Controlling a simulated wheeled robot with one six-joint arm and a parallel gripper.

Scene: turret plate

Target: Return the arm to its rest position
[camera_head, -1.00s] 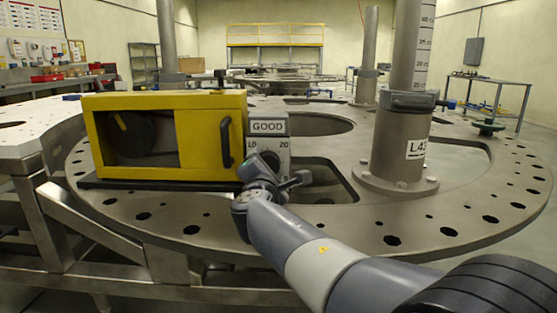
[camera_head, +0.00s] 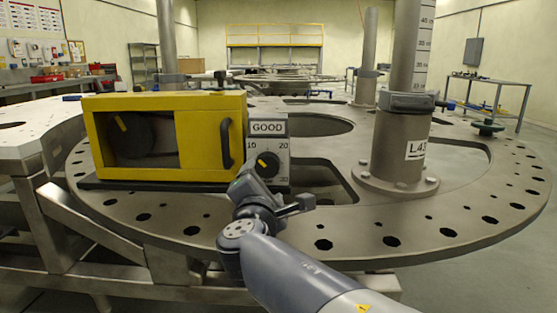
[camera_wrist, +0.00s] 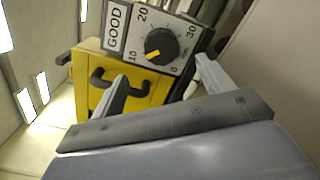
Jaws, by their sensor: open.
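My gripper (camera_wrist: 160,92) is open and empty in the wrist view, its two fingers spread apart. Beyond the fingers is a grey dial panel with a black knob (camera_wrist: 160,46), a yellow pointer and a GOOD label (camera_wrist: 115,27). The knob also shows there (camera_head: 267,165), apart from my gripper. The fingertips are hard to make out in the head view.
A yellow box (camera_head: 205,140) with a sliding-type front and black handle stands left of the dial. A grey post (camera_head: 400,145) labelled L4 with a cut-off digit stands on the plate to the right. A metal frame (camera_head: 60,225) is at left.

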